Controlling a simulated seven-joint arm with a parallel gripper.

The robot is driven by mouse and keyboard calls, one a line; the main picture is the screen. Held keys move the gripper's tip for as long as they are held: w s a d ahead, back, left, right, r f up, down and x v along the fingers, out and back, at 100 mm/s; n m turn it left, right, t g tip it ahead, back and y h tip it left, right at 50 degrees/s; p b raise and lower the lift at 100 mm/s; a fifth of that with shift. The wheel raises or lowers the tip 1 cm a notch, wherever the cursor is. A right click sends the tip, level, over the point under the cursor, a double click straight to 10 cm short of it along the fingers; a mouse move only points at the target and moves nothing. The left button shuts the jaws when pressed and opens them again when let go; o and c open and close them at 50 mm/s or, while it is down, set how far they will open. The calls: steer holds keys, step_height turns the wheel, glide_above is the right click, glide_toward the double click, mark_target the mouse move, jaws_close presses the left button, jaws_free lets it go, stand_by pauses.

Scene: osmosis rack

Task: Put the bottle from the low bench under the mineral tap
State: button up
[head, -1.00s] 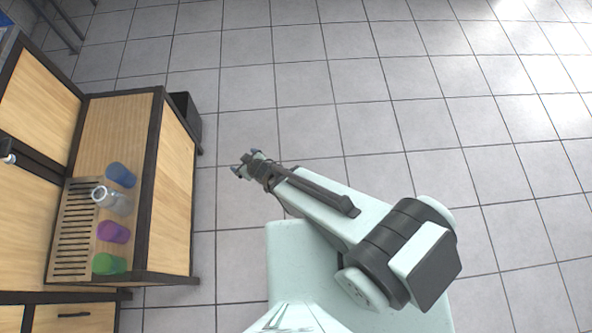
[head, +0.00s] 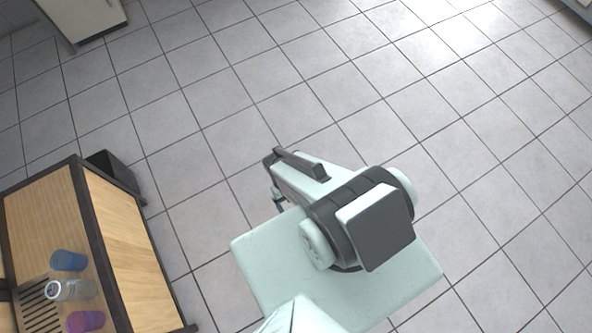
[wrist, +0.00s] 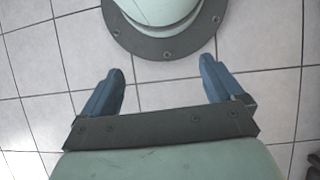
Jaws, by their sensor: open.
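A clear, pale bottle-like vessel (head: 72,290) lies in the head view at the lower left, on the wooden bench (head: 40,215), its round mouth toward the left. I cannot tell for sure that it is the task's bottle. My gripper (wrist: 162,70) is open and empty in the wrist view, its two blue-grey fingers well apart above the floor and near my own base. In the head view my arm mostly hides it. It is far to the right of the bench. No tap shows now.
A blue cup (head: 68,261) and a purple cup (head: 86,321) flank the clear vessel, beside a slatted rack (head: 38,312). A black bin (head: 115,172) stands at the bench's far end. A white cabinet (head: 85,18) is at the top left. The tiled floor between is clear.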

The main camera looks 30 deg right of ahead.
steer(key=shift+s+d+r+g, duration=0.2)
steer(key=shift+s+r+g, duration=0.1)
steer(key=shift+s, duration=0.3)
steer(key=shift+s+r, duration=0.1)
steer(key=shift+s, duration=0.25)
steer(key=c, duration=0.3)
